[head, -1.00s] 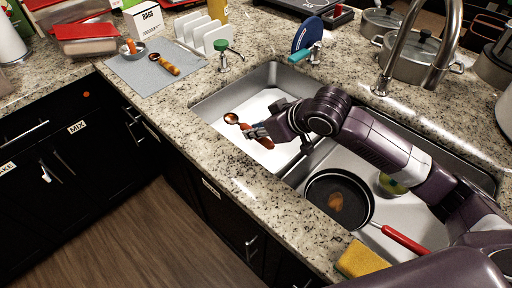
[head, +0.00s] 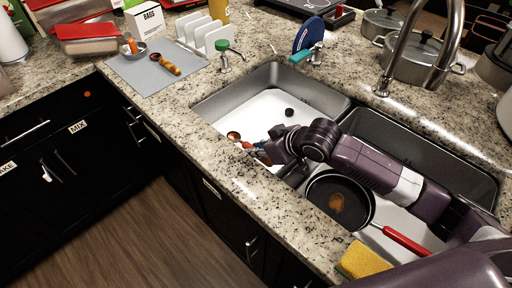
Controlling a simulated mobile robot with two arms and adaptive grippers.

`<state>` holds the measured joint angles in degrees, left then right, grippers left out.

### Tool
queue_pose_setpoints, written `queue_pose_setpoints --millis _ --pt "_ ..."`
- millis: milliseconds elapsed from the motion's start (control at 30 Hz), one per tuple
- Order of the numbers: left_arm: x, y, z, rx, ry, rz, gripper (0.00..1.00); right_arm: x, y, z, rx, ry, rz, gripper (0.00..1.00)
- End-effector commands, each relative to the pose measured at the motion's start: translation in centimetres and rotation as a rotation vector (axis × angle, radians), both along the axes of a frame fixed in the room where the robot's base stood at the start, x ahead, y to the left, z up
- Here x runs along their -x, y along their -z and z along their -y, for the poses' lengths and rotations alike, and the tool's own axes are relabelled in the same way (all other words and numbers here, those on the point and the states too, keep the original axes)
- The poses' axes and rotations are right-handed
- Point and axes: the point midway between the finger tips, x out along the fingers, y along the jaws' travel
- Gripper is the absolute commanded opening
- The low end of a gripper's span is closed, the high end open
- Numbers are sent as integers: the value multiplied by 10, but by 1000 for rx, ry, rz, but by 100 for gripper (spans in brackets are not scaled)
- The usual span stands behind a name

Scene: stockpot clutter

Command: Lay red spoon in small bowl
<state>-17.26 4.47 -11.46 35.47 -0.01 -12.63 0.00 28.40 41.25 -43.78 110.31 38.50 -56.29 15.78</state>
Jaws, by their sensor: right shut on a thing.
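The red spoon shows in the left sink basin, with its brownish bowl end (head: 233,135) to the left of my right gripper (head: 260,153). A short red part of its handle shows beside the fingers; the rest is hidden. My right gripper is shut on the spoon, low over the near side of the basin. Something blue shows by the fingers, too small to make out. A small grey bowl (head: 134,55) stands on the grey mat (head: 150,77) on the counter at upper left, with a small orange thing at it. My left gripper is not in view.
An orange-handled utensil (head: 168,65) lies on the mat beside the bowl. A white rack (head: 205,35) and a green-topped dispenser (head: 223,46) stand nearby. A black pan (head: 340,200) with a red handle is in the right basin. A yellow sponge (head: 364,260) lies on the front counter.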

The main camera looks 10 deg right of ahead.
Motion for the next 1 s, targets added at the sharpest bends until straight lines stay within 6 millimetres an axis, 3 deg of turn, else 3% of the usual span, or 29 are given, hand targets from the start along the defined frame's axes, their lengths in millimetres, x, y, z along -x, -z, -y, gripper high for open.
queue_pose_setpoints --millis 367,400,533,833,967,1000 --pt "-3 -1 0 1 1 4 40 0 8 -1 -1 -1 2 0" --pt "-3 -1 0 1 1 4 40 0 8 0 0 -1 1 22" --pt "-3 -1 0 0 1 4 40 0 8 0 -1 0 1 35" --pt "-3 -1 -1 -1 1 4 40 0 6 0 0 -1 1 35" --pt "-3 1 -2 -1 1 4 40 -1 -6 0 0 -1 4 35" --pt "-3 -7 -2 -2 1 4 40 2 -10 2 0 0 0 35"
